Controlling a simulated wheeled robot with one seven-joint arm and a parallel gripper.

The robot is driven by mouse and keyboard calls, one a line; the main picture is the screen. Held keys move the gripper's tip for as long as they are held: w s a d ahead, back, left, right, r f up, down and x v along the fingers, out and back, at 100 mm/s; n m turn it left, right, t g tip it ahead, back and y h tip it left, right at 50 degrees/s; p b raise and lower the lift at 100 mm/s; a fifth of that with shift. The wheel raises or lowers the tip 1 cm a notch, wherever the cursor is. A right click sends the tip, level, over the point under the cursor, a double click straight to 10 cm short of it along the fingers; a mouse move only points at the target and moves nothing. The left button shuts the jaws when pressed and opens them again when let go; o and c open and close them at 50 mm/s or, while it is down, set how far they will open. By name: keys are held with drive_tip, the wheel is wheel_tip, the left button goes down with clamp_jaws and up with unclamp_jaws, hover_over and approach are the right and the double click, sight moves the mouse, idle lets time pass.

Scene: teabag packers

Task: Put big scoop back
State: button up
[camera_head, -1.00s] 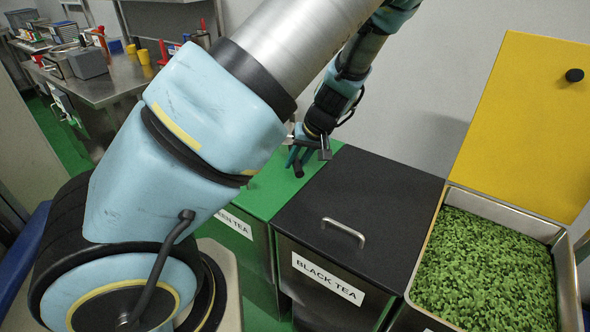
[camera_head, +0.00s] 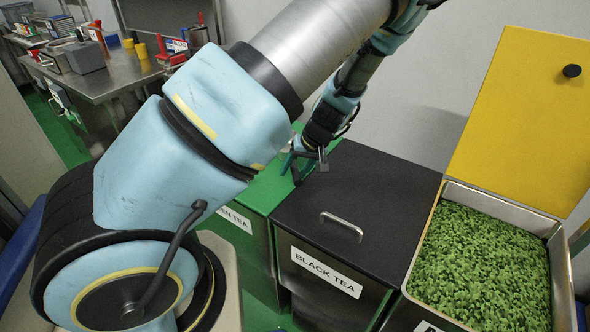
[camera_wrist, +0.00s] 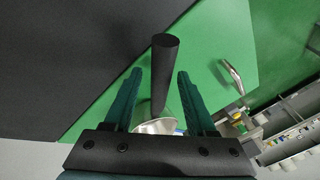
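The big scoop shows in the wrist view as a black round handle (camera_wrist: 165,72) with part of a shiny metal bowl (camera_wrist: 158,126) behind my gripper's base. My gripper (camera_wrist: 158,75) has its two dark green fingers apart, one on each side of the handle. Gaps show between the handle and both fingers. In the camera_head view my gripper (camera_head: 300,170) is low over the green tea bin's green lid (camera_head: 266,188), by its border with the black lid. The scoop is hard to make out there, and most of its bowl is hidden.
The black tea bin's closed black lid (camera_head: 372,190) is beside the green one. Right of it, an open bin (camera_head: 432,212) is full of green leaves, its yellow lid (camera_head: 525,110) raised. A metal table (camera_head: 100,82) with tools and containers stands at the back left.

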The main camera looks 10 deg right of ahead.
drive_tip(key=b+v, duration=0.2)
drive_tip(key=v, duration=1)
drive_tip(key=s+a+r+g+h, duration=0.1)
drive_tip(key=s+a+r, duration=0.1)
drive_tip(key=a, duration=1)
drive_tip(key=s+a+r+g+h, duration=0.1)
drive_tip(key=s+a+r+h, duration=0.1)
drive_tip(key=a, duration=0.9)
drive_tip(key=shift+s+a+r+h, duration=0.3)
drive_tip(key=shift+s+a+r, duration=0.1)
drive_tip(key=shift+s+r, duration=0.3)
